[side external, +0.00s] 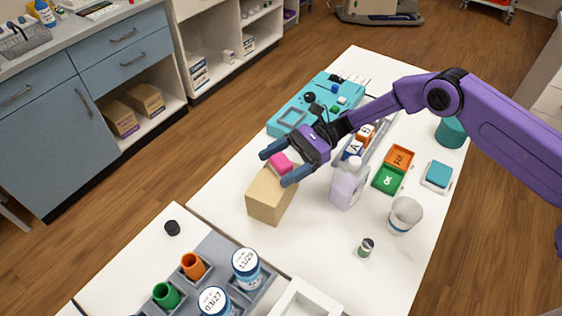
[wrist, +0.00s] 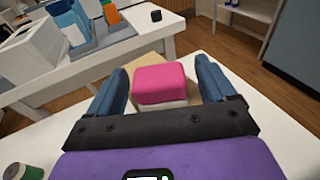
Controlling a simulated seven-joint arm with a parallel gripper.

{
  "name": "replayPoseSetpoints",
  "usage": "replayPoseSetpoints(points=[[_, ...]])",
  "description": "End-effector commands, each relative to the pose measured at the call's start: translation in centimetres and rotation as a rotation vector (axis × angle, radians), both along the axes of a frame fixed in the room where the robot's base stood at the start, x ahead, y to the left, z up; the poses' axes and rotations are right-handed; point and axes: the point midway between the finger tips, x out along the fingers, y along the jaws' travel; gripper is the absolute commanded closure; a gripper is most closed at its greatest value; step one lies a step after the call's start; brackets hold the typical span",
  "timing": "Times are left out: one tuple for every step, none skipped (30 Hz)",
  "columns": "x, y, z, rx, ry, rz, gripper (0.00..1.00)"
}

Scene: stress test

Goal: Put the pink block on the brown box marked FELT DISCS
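The pink block (side external: 280,161) is at the top of a tan box (side external: 268,198) on the white table. In the wrist view the pink block (wrist: 160,83) has a pale layer under it, and the tan box (wrist: 185,72) shows behind it. I see no FELT DISCS lettering on the visible faces of this box. My gripper (side external: 275,168) has its fingers on either side of the block. In the wrist view my gripper (wrist: 160,68) is open, with narrow gaps between the fingers and the block. The block seems to rest on the box; its underside is hidden.
A pale bottle (side external: 348,186) stands close right of the box. A grey rack (side external: 215,255) is in front. Brown boxes (side external: 145,99) sit on a low shelf.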

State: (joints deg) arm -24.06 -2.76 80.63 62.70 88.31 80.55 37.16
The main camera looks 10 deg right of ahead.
Motion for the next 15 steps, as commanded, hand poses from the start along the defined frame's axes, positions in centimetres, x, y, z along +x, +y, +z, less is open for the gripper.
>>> replayPoseSetpoints(points=[[0.0, 0.0, 0.0, 0.0, 0.0, 0.0, 0.17], [0.0, 0.0, 0.0, 0.0, 0.0, 0.0, 0.17], [0.0, 0.0, 0.0, 0.0, 0.0, 0.0, 0.17], [0.0, 0.0, 0.0, 0.0, 0.0, 0.0, 0.17], [0.0, 0.0, 0.0, 0.0, 0.0, 0.0, 0.17], [0.0, 0.0, 0.0, 0.0, 0.0, 0.0, 0.17], [0.0, 0.0, 0.0, 0.0, 0.0, 0.0, 0.17], [0.0, 0.0, 0.1, 0.0, 0.0, 0.0, 0.17], [0.0, 0.0, 0.2, 0.0, -0.001, 0.0, 0.17], [0.0, 0.0, 0.3, 0.0, -0.001, 0.0, 0.17], [0.1, -0.2, 0.4, 0.0, -0.001, -0.001, 0.17], [0.3, -0.6, 0.4, 0.001, -0.001, -0.003, 0.17], [0.5, -0.9, 0.5, 0.0, -0.001, -0.004, 0.17], [0.7, -1.3, 0.6, 0.001, 0.0, -0.005, 0.17], [1.0, -2.0, 0.7, 0.001, 0.0, -0.005, 0.17]])
